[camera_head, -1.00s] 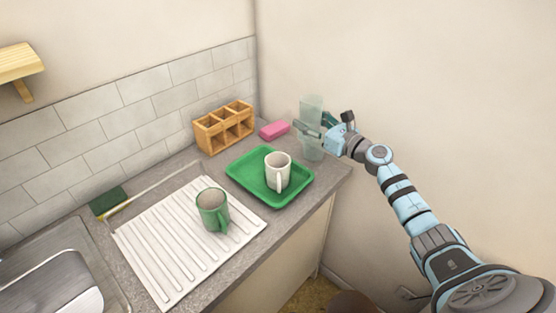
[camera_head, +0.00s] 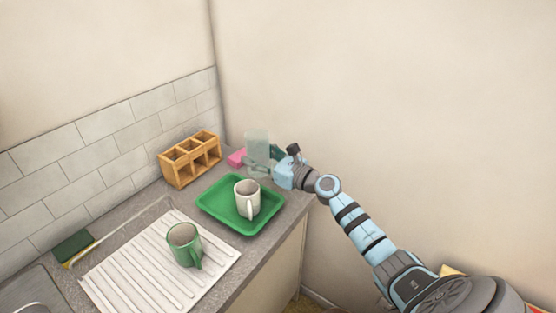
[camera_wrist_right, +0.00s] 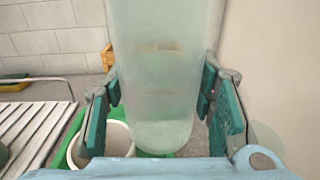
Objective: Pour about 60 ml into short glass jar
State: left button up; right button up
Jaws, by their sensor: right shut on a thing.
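My right gripper (camera_head: 268,168) is shut on a tall, clear, pale-green glass vessel (camera_head: 257,145), which looks upright or nearly so. In the right wrist view the vessel (camera_wrist_right: 160,70) fills the middle, between the teal finger pads of the gripper (camera_wrist_right: 165,115). In the head view it stands in front of the back wall, behind the green tray. I cannot tell how much liquid is in it. A pale, see-through round shape (camera_wrist_right: 266,140) shows behind the right finger in the wrist view; I cannot tell whether it is the short glass jar. My left gripper is out of view.
A white mug (camera_head: 246,190) stands on a green tray (camera_head: 212,207). A green mug (camera_head: 183,240) stands on the white ribbed drainer (camera_head: 130,290). A wooden compartment box (camera_head: 190,160) and pink sponge (camera_head: 237,157) are near the corner. A green-and-yellow sponge (camera_head: 73,246) lies left.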

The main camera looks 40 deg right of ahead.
jog(key=shift+a+r, duration=0.35)
jog(key=shift+a, duration=0.1)
jog(key=shift+a+r, duration=0.2)
jog(key=shift+r, duration=0.15)
jog(key=shift+d+r+h, duration=0.1)
jog(key=shift+d+h, duration=0.1)
jog(key=shift+h, duration=0.1)
jog(key=shift+m, duration=0.4)
